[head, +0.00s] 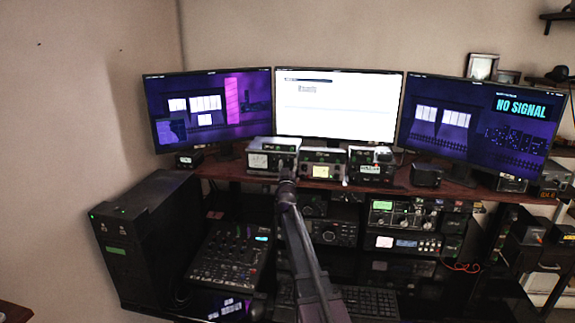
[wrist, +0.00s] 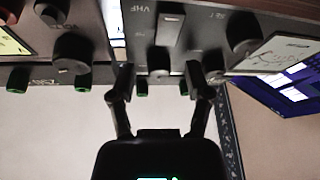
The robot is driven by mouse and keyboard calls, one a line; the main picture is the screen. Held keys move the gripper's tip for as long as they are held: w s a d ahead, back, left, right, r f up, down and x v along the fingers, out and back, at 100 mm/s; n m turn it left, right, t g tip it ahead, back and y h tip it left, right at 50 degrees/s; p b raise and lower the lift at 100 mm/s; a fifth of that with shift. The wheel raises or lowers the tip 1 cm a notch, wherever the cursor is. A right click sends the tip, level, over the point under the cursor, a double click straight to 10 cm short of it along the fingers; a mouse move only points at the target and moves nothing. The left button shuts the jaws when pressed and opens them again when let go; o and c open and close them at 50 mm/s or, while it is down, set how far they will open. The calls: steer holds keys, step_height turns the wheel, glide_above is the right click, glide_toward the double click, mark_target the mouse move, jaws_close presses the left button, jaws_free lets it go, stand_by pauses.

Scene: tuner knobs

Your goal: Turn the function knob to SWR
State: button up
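In the head view my gripper (head: 287,180) is at the front of the leftmost tuner box (head: 262,157), which has a lit meter; my arm hides part of its front. In the wrist view the picture is upside down, and my gripper (wrist: 160,75) is open, with one finger on each side of a dark round knob (wrist: 161,60) on the tuner panel. I cannot tell whether the fingers touch it. The lettering "VHF" and "SET" shows near it. Which knob is the function knob, and where it points, I cannot read.
Another dark knob (wrist: 243,47) and a pale meter (wrist: 280,52) are to the right in the wrist view. A neighbouring box has a knob (wrist: 72,50) at left. Two more boxes (head: 322,165) stand beside the tuner on the shelf, below the monitors (head: 337,105).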

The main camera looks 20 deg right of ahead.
jaws_close()
steer(key=shift+a, duration=0.2)
steer(key=shift+d, duration=0.15)
steer(key=shift+m, duration=0.4)
steer(key=m+g+h, duration=0.1)
steer(key=m+h, duration=0.1)
steer(key=m, duration=0.2)
steer(key=shift+w, duration=0.1)
steer(key=shift+m+g+h, duration=0.7)
steer(key=shift+m+h, duration=0.05)
steer(key=shift+m, duration=1.05)
steer(key=shift+m+g+h, duration=0.7)
steer(key=shift+m+h, duration=0.05)
steer(key=shift+m, duration=1.05)
